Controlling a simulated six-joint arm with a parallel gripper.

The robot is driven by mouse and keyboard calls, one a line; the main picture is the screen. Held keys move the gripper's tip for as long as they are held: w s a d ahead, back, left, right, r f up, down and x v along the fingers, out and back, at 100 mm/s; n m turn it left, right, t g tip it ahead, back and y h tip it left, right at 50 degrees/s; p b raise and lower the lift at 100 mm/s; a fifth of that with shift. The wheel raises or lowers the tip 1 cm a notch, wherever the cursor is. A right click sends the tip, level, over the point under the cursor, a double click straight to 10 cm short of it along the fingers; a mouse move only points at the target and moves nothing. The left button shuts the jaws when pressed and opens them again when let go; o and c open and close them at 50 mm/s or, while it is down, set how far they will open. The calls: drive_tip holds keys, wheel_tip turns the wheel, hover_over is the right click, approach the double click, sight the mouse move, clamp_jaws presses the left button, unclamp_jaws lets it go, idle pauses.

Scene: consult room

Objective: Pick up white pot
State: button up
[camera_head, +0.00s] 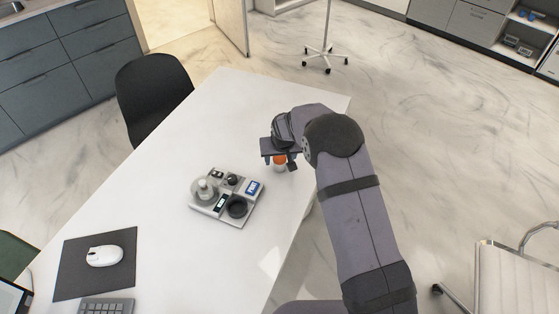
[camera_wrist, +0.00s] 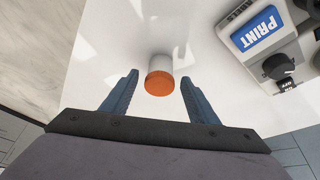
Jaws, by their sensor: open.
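The white pot (camera_wrist: 160,61) has an orange lid (camera_wrist: 159,84) and stands on the white table (camera_head: 178,130). In the head view the pot (camera_head: 280,168) shows just below my gripper, partly hidden by it, with its orange lid (camera_head: 279,159) visible. My gripper (camera_head: 279,160) is open and empty above the table. In the wrist view its two fingers (camera_wrist: 160,88) are spread, one on each side of the lid, with gaps on both sides. Neither finger appears to touch the pot.
A grey device (camera_head: 228,196) with a blue PRINT button stands left of the pot; its corner shows in the wrist view (camera_wrist: 275,40). A mouse (camera_head: 104,256) on a dark mat and a keyboard (camera_head: 107,306) lie at lower left. The table's right edge is close to the pot.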

drive_tip(key=shift+x, duration=0.95)
drive_tip(key=c, duration=1)
drive_tip(key=shift+c, duration=0.2)
drive_tip(key=shift+r, duration=0.1)
